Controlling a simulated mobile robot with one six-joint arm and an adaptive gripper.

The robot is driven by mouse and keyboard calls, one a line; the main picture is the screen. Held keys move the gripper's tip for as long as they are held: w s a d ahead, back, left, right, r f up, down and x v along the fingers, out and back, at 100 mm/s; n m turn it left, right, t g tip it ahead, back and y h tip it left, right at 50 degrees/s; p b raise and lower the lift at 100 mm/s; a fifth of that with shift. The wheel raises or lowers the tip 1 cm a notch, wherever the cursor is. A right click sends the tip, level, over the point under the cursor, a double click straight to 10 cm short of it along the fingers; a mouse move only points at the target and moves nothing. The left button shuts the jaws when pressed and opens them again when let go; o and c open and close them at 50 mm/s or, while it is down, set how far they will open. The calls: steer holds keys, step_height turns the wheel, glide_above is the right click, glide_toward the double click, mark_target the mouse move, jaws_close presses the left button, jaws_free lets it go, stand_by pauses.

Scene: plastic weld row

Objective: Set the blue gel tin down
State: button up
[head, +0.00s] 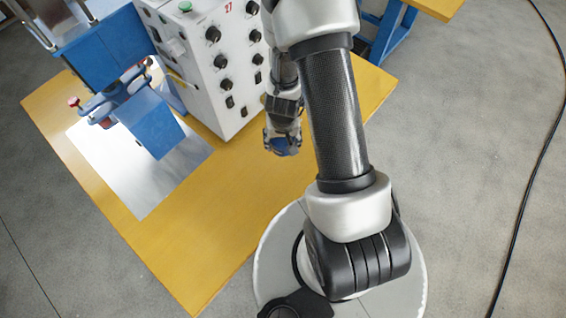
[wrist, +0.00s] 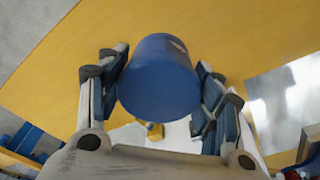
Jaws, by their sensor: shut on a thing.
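The blue gel tin (wrist: 158,80) is a blue cylinder between the two fingers of my gripper (wrist: 160,85) in the wrist view. The fingers are shut on its sides. I cannot tell whether the tin touches the table top.
A white control box (head: 215,65) with black knobs stands close to the left of my gripper. A blue press (head: 150,120) sits over a shiny metal plate (head: 150,190) further left. The table's front part is clear. A black cable (head: 540,150) lies on the floor.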

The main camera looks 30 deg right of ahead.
steer(key=shift+w+f+b, duration=0.1)
steer(key=shift+f+b, duration=5.25)
steer(key=shift+f, duration=2.2)
steer(key=shift+f, duration=0.2)
steer(key=o, duration=1.3)
steer(key=shift+r, duration=0.1)
